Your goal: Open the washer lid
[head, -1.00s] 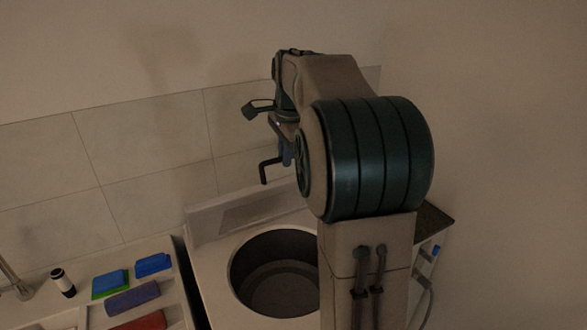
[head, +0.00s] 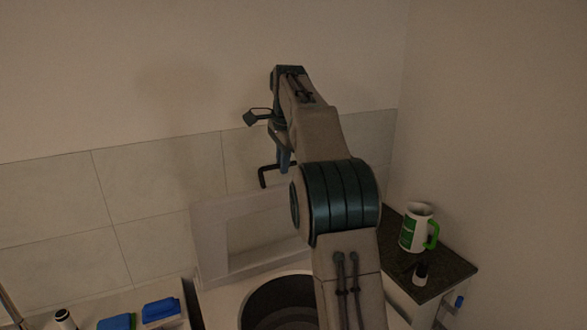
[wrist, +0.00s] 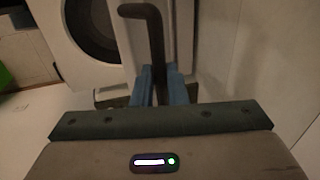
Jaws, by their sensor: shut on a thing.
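The washer (head: 222,310) is a white top-loader with a round dark drum opening, partly hidden behind my arm. Its white framed lid (head: 212,250) stands raised, nearly upright, behind the opening near the tiled wall. My gripper (head: 284,158) is above the lid's upper edge, with its blue fingers shut on a dark bent rod (head: 264,178). In the wrist view, the rod (wrist: 155,35) rises from between the blue fingers (wrist: 160,85) and bends left at its end, over the washer's dark opening. I cannot tell whether the rod touches the lid.
A dark countertop (head: 450,262) at right holds a white and green mug (head: 414,232) and a small dark and white bottle (head: 420,272). At lower left are blue items (head: 160,309) and another small bottle (head: 64,318). Walls close in behind and at right.

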